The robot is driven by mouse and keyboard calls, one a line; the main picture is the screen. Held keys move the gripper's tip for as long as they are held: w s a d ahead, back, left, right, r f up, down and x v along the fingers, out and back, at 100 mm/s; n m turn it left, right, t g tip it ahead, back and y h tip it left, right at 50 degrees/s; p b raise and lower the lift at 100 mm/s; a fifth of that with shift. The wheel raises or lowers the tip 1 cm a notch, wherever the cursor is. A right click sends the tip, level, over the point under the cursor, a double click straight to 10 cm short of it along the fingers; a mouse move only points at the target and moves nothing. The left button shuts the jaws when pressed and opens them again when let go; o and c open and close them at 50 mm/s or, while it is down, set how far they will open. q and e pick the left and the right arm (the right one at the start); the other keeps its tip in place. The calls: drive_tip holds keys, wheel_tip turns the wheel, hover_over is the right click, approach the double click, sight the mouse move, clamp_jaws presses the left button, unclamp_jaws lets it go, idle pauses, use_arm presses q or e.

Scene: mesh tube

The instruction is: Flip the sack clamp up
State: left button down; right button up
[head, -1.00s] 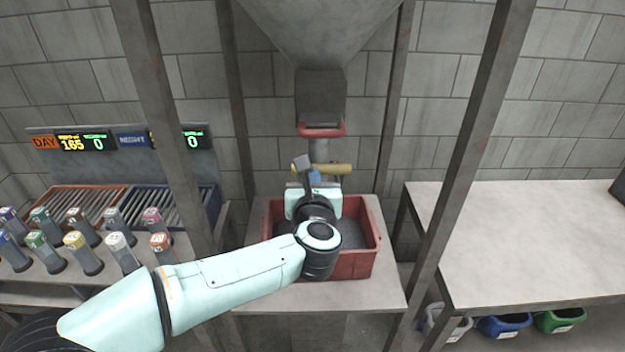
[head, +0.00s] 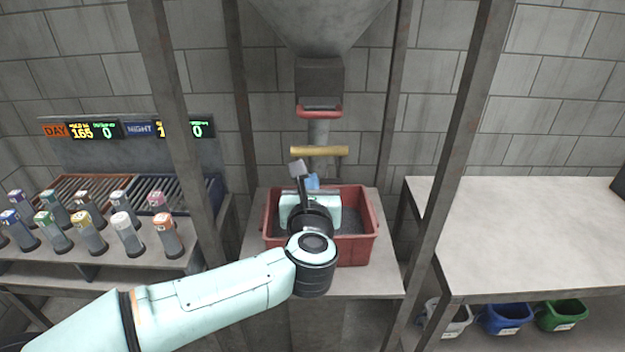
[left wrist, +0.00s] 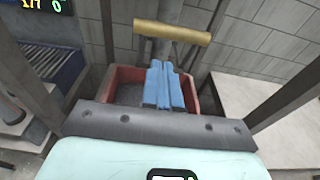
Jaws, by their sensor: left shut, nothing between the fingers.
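Below the hopper's spout hangs a red bar (head: 319,112), and lower down is a yellow crossbar (head: 319,150) on a grey upright pipe. I cannot tell for certain which of them is the sack clamp. The yellow bar also shows in the left wrist view (left wrist: 172,31), lying level. My left gripper (head: 312,182) is over the red tub, just below and in front of the yellow bar. Its blue fingers (left wrist: 163,82) are shut together with nothing between them, and appear apart from the bar. My right gripper is in no view.
The red tub (head: 367,222) stands on a small table under the hopper (head: 320,20). Rusty posts (head: 465,140) frame it on both sides. A bare table (head: 530,230) is at right, with coloured bins below. Several capped tubes (head: 125,235) stand at left.

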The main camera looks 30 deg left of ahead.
use_arm(q)
drive_tip(key=v, duration=0.5)
drive_tip(key=shift+s+r, duration=0.2)
drive_tip(key=shift+s, duration=0.05)
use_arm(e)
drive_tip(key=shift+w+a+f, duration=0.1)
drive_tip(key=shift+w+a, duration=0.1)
